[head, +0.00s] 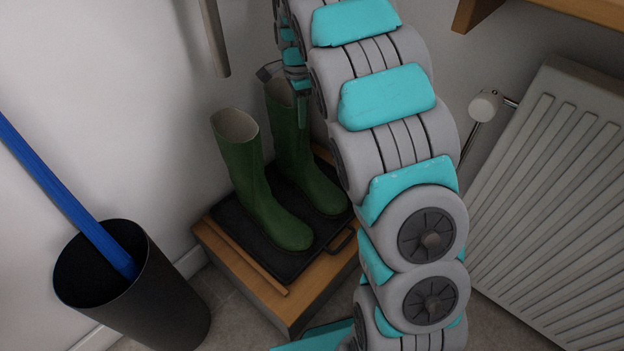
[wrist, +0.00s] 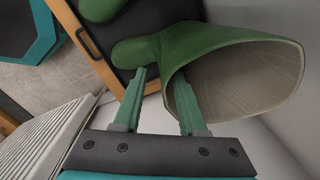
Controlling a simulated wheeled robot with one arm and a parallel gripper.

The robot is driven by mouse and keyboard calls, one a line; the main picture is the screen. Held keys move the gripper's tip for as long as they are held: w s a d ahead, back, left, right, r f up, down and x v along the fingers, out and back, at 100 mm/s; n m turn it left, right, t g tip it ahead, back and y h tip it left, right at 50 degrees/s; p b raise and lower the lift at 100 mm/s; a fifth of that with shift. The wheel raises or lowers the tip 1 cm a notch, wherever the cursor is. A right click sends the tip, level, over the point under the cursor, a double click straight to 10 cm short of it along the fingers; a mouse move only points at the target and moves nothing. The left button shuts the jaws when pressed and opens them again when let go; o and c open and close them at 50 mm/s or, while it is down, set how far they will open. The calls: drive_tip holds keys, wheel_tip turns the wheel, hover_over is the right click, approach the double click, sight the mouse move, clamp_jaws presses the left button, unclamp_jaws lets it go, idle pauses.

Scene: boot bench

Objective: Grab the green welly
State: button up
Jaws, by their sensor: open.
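Two green wellies stand upright side by side on a black boot tray (head: 235,232). The left welly (head: 245,170) shows its open top in the head view. The right welly (head: 300,165) has its top partly hidden by my gripper (head: 301,98). In the wrist view, a green welly (wrist: 215,45) shows its pale-lined opening close up. My gripper (wrist: 160,78) is open at its rim, with the right finger over the opening and the left finger outside the shaft. Whether either finger touches the welly is unclear. Part of the other welly (wrist: 98,8) shows at the top edge.
The tray rests on a low wooden bench (head: 318,293) against the wall. A black bin (head: 165,310) holding a blue shaft (head: 60,165) stands at left. A white radiator (head: 555,190) is at right. A wooden shelf edge (head: 590,10) juts in at top right.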

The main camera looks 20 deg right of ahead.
wheel_tip(320, 180, down, 3)
drive_tip(key=shift+w+f, duration=0.1)
drive_tip(key=shift+w, duration=0.05)
clamp_jaws()
idle(1.4)
